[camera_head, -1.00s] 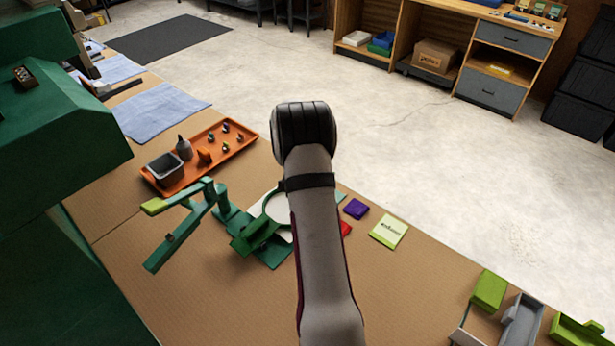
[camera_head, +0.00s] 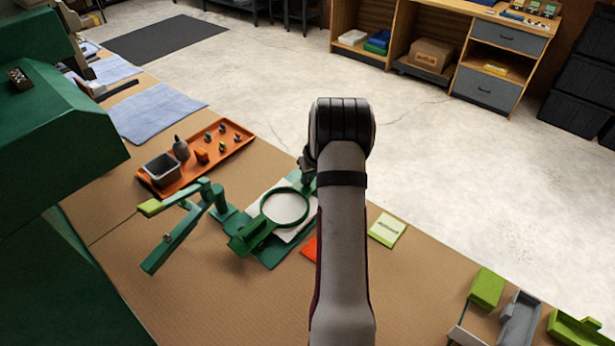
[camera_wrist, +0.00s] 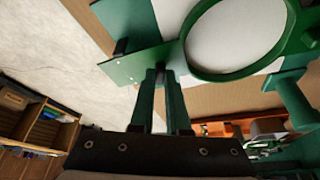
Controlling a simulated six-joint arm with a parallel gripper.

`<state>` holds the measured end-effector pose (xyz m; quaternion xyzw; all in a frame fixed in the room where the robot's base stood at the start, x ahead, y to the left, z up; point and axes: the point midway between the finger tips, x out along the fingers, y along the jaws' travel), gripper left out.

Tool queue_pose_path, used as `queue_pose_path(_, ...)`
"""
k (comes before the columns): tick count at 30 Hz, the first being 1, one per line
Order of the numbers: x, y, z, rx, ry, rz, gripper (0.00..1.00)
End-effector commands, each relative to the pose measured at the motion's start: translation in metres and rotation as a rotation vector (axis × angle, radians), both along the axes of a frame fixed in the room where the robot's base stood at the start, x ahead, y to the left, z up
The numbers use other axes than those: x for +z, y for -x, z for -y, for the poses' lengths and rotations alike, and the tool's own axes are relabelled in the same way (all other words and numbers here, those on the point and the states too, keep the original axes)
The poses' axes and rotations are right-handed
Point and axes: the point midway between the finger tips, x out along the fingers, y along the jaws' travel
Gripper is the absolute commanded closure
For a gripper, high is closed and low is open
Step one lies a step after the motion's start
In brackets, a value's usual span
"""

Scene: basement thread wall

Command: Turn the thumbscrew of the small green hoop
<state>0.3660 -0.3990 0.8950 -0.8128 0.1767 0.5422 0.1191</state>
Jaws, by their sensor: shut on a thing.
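The small green hoop (camera_head: 285,207) lies over white cloth on a green stand on the bench, in the middle of the head view. In the wrist view its ring (camera_wrist: 287,48) fills the upper right, with the white cloth (camera_wrist: 235,35) inside it. My gripper (camera_wrist: 163,72) points at the ring's near edge, with its two narrow green fingers close together. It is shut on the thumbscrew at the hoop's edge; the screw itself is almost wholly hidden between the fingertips. In the head view my arm hides most of the gripper.
A jointed green arm (camera_head: 188,217) stands left of the hoop. An orange tray (camera_head: 225,148) with a grey bin and small parts lies behind. A yellow-green note pad (camera_head: 387,229) lies right of my arm. Green and grey holders (camera_head: 520,320) stand at the front right.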

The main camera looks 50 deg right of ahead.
Motion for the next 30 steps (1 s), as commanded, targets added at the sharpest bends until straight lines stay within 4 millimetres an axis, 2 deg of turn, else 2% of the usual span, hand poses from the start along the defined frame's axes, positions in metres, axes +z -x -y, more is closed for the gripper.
queue_pose_path(30,-0.0006,-0.0007,0.0097,0.960,0.004,-0.001,1.00)
